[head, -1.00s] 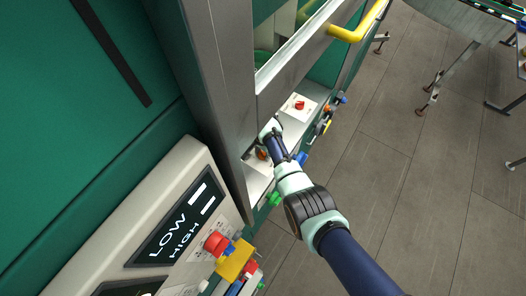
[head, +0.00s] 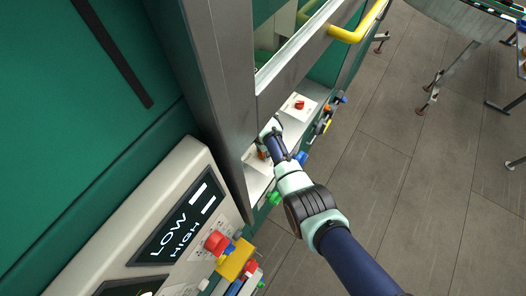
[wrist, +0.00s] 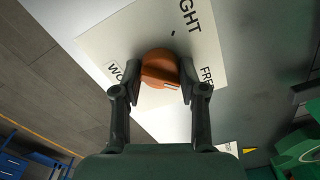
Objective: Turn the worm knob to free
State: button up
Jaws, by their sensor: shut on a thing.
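The worm knob (wrist: 158,62) is a round orange knob on a white label plate (wrist: 110,42). In the wrist view my gripper (wrist: 160,78) has one finger on each side of it, shut on it. A small pale mark shows on the knob's near face, right of its middle. The plate reads "WO…" on the left, "FRE…" on the right and "…GHT" at the top, partly cut off or covered. In the head view a sliver of the orange knob (head: 261,155) shows beside my gripper, mostly hidden by it.
A white plate with a red knob (head: 299,104) lies beyond my gripper. A LOW/HIGH panel (head: 180,225) with a red button (head: 217,242) stands nearer. A grey upright post (head: 215,90) is close on the left.

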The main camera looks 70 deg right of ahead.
jog(key=o, duration=1.1)
jog(key=shift+o, duration=0.2)
notch_tip(320, 180, up, 12)
